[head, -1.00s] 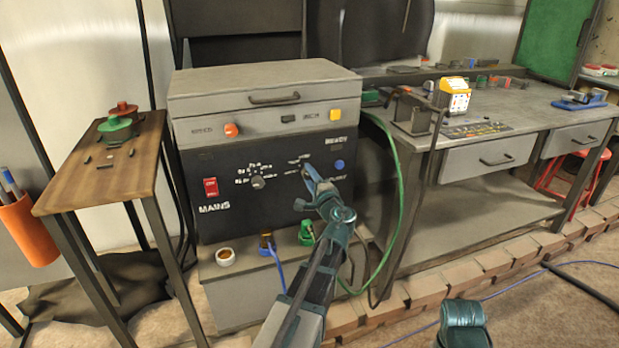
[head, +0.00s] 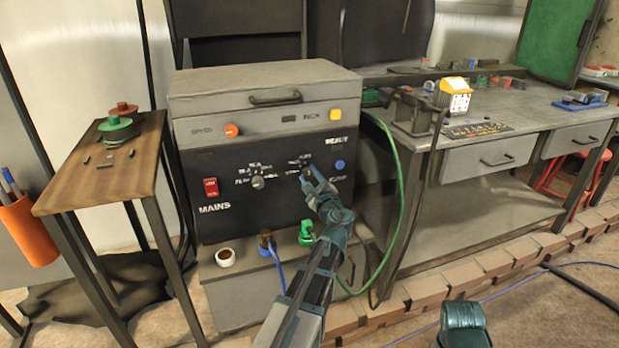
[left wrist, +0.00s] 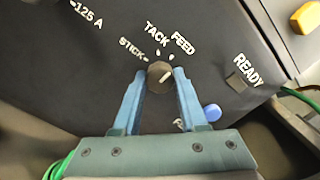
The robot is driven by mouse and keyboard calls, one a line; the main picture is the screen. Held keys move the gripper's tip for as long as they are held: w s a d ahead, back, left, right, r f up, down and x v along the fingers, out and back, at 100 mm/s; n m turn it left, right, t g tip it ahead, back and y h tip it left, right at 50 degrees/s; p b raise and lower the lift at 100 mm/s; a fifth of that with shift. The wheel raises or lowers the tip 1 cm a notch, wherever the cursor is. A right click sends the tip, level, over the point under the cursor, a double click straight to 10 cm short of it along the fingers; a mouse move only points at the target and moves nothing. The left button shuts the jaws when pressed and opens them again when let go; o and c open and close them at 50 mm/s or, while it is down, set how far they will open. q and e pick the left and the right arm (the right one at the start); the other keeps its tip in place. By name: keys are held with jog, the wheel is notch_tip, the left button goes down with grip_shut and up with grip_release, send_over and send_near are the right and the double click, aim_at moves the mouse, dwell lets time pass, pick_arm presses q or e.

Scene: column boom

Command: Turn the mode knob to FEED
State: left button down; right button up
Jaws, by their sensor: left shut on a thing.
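The mode knob (left wrist: 159,75) is a small dark round knob on the black front panel, with STICK, TACK and FEED printed around its upper side. A pale line on its face points up and to the right, roughly toward the FEED side; I cannot tell if it lines up exactly with the tick. My left gripper (left wrist: 160,82) has its two blue fingers shut on the knob, one on each side. In the head view the left gripper (head: 307,176) reaches the panel and largely hides the knob.
The panel also carries a red MAINS switch (head: 211,188), another knob (head: 258,183) and a blue button (left wrist: 212,112). A green hose (head: 398,200) hangs right of my left arm. A workbench (head: 500,110) stands right.

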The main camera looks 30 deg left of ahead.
pick_arm(q)
jog(key=shift+d, duration=0.1)
dwell(0.5)
jog(key=shift+c, duration=2.2)
grip_release()
jog(key=shift+s, duration=0.1)
jog(key=v, duration=1.3)
jog(key=shift+s+d, duration=0.2)
jog(key=shift+d, duration=0.05)
jog(key=shift+f, duration=0.1)
